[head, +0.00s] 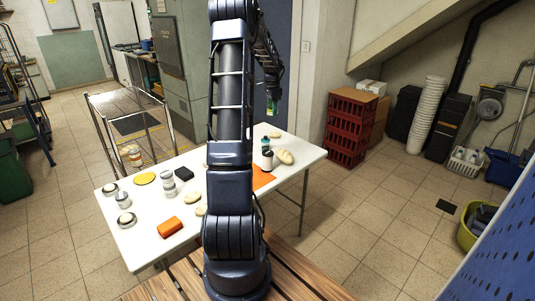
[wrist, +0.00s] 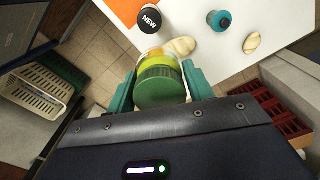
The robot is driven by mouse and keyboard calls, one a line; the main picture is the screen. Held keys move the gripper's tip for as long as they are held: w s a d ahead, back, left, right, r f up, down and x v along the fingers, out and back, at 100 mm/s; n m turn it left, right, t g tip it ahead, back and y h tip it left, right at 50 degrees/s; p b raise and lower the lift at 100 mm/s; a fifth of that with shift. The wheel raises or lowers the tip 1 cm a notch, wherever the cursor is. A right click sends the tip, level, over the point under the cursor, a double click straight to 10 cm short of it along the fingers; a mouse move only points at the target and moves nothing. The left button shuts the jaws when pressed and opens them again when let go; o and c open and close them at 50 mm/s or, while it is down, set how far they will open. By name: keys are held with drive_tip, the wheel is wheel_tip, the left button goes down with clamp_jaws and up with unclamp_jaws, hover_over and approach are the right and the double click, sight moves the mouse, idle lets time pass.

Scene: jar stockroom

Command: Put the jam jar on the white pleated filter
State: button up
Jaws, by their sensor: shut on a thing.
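My gripper (wrist: 160,84) is shut on a jar with a green lid (wrist: 162,88). Yellow shows around the lid's far edge; the label is hidden, so I cannot read whether it is jam. In the head view my gripper (head: 272,92) hangs high, above the far end of the white table (head: 218,158), and the jar (head: 271,106) is a small green shape under it. I cannot make out the white pleated filter for sure. My arm hides the table's middle.
The table bears small jars (head: 167,182), a yellow disc (head: 145,178), an orange block (head: 169,225), an orange mat (wrist: 124,9), a "NEW" black-topped container (wrist: 150,20), a teal-lidded jar (wrist: 219,20) and bread-like lumps (wrist: 180,46). Red crates (head: 349,125) stand beyond the table's right end.

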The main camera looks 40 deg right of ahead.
drive_tip(key=a+r, duration=0.1)
drive_tip(key=a, duration=0.3)
hover_over(268, 152)
drive_tip(key=f, duration=1.9)
drive_tip(key=shift+a+f, duration=0.2)
drive_tip(key=shift+f, duration=0.2)
drive_tip(key=shift+s+f, duration=0.1)
drive_tip(key=shift+f, duration=0.35)
drive_tip(key=o, duration=1.1)
